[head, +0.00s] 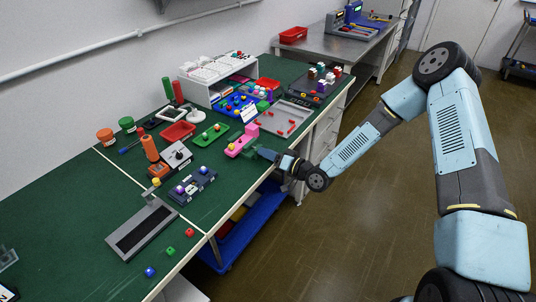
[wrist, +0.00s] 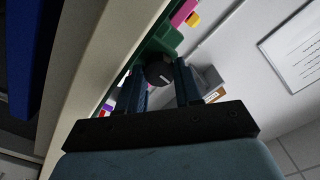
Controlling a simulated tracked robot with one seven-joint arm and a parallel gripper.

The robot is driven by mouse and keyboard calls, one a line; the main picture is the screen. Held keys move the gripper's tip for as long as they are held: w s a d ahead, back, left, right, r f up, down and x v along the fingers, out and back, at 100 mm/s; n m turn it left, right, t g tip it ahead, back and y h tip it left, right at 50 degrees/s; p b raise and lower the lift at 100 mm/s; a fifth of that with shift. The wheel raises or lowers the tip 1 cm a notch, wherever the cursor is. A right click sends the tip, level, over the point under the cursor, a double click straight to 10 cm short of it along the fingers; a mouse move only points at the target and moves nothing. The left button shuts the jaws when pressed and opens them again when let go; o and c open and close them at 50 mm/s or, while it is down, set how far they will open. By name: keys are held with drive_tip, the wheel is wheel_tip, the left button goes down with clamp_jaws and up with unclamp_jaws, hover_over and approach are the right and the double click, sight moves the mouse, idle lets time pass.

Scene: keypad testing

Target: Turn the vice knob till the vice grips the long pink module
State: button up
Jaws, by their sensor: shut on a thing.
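The long pink module (head: 242,143) lies near the front edge of the green bench, with a yellow button at its left end. In the wrist view its pink end (wrist: 183,13) shows beyond the green vice body (wrist: 166,42). The dark round vice knob (wrist: 158,71) has a pale mark and sits between the two fingers of my gripper (wrist: 160,84). My gripper (head: 267,154) is shut on this knob, coming in from the bench's front edge. In the head view the knob is hidden by my gripper. I cannot tell whether the vice jaws touch the module.
A grey tray with red pieces (head: 290,120) lies behind my gripper. A green module (head: 209,136) and a dark blue module (head: 193,186) lie to the left. A blue cart (head: 236,241) stands below the bench edge.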

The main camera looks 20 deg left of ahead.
drive_tip(key=shift+w+d, duration=0.1)
idle(0.3)
drive_tip(key=o, duration=1)
drive_tip(key=shift+o, duration=0.2)
drive_tip(key=n, duration=0.7)
drive_tip(key=shift+n, duration=0.3)
drive_tip(key=shift+s+d, duration=0.15)
drive_tip(key=shift+s, duration=0.05)
drive_tip(key=s+d+m, duration=0.4)
drive_tip(key=d+m, duration=0.2)
drive_tip(key=d, duration=0.7)
drive_tip(key=shift+s+m, duration=0.2)
drive_tip(key=shift+m, duration=0.2)
